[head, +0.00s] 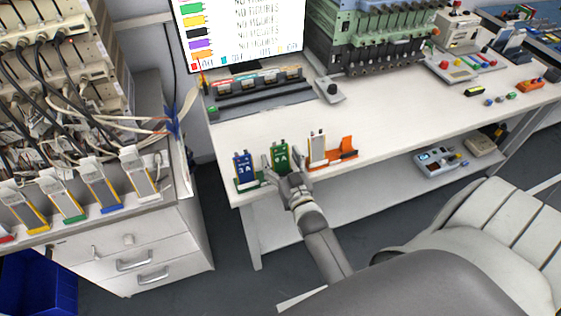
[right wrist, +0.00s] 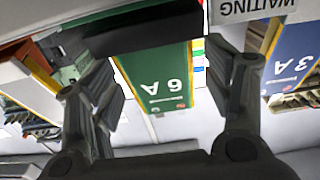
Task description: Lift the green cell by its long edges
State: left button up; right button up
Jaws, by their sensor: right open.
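The green cell (head: 280,156) stands upright near the front edge of the bench. In the right wrist view the green cell (right wrist: 155,88) appears upside down, marked "6 A", with yellow long edges. My right gripper (head: 294,183) is just in front of it. In the right wrist view my right gripper (right wrist: 167,82) is open, one finger to each side of the cell, with gaps between fingers and edges. A dark bar covers part of the cell there. My left gripper is not in view.
A blue cell (head: 243,169) stands left of the green one. A pale cell (head: 317,148) and an orange holder (head: 345,148) are to its right. Behind is a rack (head: 258,94) and bare bench top (head: 250,122). More cells stand on the left cabinet.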

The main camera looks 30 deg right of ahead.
jog(key=shift+w, duration=0.25)
jog(key=shift+s, duration=0.1)
jog(key=shift+c, duration=0.9)
jog(key=c, duration=0.9)
